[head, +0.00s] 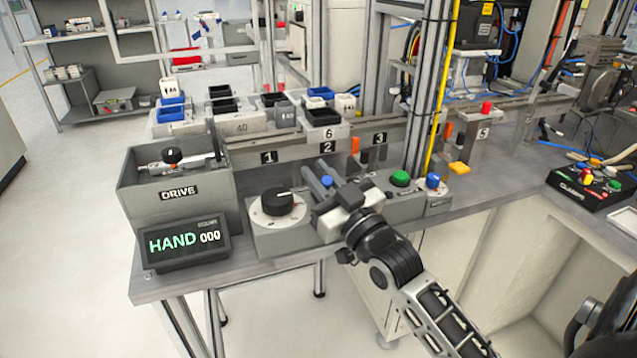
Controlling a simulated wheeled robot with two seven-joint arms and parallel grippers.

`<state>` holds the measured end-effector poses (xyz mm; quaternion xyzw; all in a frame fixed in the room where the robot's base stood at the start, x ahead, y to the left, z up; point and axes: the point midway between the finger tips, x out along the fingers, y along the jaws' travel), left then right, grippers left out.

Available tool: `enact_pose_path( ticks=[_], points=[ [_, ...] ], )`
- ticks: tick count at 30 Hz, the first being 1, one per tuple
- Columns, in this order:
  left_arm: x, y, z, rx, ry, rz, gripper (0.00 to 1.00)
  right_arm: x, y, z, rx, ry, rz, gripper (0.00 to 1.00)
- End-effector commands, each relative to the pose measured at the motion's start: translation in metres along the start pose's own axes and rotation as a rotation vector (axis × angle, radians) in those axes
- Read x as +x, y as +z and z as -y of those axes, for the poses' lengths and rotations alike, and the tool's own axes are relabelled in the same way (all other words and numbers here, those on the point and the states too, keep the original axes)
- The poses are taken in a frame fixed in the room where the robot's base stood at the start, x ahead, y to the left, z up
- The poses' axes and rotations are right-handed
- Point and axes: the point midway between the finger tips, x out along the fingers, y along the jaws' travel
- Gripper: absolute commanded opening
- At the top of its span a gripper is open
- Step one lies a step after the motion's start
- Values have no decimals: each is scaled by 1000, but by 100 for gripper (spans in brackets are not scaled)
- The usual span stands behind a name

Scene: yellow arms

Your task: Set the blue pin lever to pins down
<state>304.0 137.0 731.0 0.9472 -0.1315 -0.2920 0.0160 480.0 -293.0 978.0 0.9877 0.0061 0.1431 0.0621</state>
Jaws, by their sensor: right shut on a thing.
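My right gripper (318,170) reaches in from the lower right, over the front of the bench. Its two grey fingers point away from me and are shut on the blue pin lever (327,181), whose blue knob shows between them. The lever's lower part and base are hidden by the gripper, so I cannot tell its exact setting. My left gripper is not in view.
A black dial (278,202) is close left of the gripper. A green button (400,178) and another blue knob (433,181) are to its right. The HAND 000 display (185,241) and DRIVE box (178,205) stand farther left. A numbered rail (290,148) runs behind.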

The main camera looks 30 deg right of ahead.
Motion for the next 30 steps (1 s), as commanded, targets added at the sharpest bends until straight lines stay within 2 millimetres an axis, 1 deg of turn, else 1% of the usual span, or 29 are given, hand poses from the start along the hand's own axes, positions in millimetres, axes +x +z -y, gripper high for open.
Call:
enact_pose_path(
  ticks=[5, 6, 8, 16, 20, 23, 26, 30],
  points=[
    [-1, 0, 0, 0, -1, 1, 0, 0, 0, 0, -1, -1, 2, 0],
    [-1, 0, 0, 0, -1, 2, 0, 0, 0, 0, -1, -1, 3, 23],
    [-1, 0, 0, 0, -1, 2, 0, 0, 0, 0, -1, -1, 3, 39],
    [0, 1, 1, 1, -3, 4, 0, 0, 0, 0, -1, -1, 4, 39],
    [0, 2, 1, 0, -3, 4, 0, -8, 1, 0, 0, -1, 6, 39],
    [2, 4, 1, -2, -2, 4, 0, -23, 2, 1, 0, -1, 9, 39],
    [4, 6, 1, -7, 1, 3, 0, -45, 3, 1, 0, -2, 10, 39],
    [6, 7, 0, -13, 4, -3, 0, -80, 4, 1, -2, -2, 11, 39]
  ],
)
